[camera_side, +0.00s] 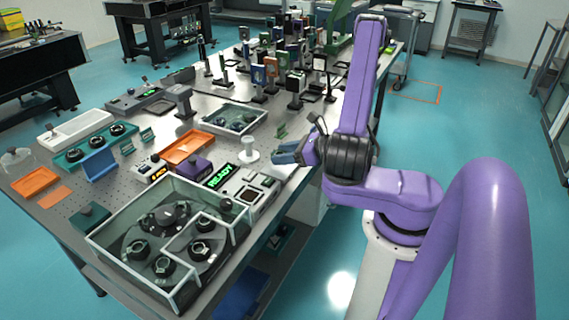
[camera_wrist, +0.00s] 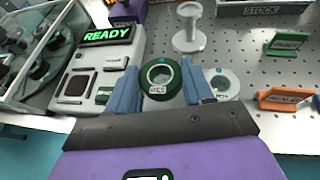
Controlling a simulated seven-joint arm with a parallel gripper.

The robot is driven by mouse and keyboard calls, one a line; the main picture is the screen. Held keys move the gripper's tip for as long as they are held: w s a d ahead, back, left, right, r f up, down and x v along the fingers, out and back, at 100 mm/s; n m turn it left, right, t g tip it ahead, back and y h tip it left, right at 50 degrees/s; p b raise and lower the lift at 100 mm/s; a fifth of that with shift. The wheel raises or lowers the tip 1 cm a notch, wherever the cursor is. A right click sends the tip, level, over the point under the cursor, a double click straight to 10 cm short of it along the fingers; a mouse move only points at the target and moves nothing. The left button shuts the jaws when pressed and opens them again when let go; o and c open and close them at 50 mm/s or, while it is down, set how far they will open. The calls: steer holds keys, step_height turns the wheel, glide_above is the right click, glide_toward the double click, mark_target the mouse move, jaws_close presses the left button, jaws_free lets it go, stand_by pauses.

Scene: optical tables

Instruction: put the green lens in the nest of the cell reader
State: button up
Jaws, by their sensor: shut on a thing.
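The green lens (camera_wrist: 160,77), a dark green ring with a pale centre and a small white label, sits between the blue fingers of my gripper (camera_wrist: 162,92) in the wrist view. My gripper is shut on it. I cannot tell its height above the table. In the side view my gripper (camera_side: 287,152) is at the table's right edge, and the lens cannot be made out there. The cell reader (camera_wrist: 98,67), a white box with a green READY display, is left of my gripper. A dark square recess (camera_wrist: 75,86), apparently its nest, looks empty. The reader also shows in the side view (camera_side: 256,186).
A white spool-shaped stand (camera_wrist: 190,28) rises just beyond my gripper. A glass-walled enclosure (camera_side: 170,240) stands beside the reader. The STOCK tray (camera_side: 232,133) is farther back.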

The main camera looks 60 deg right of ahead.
mark_target(285, 171)
steer(key=shift+f, duration=1.7)
steer(key=shift+f, duration=0.1)
steer(key=o, duration=1)
steer(key=shift+o, duration=0.2)
steer(key=shift+f, duration=0.1)
steer(key=shift+s, duration=0.1)
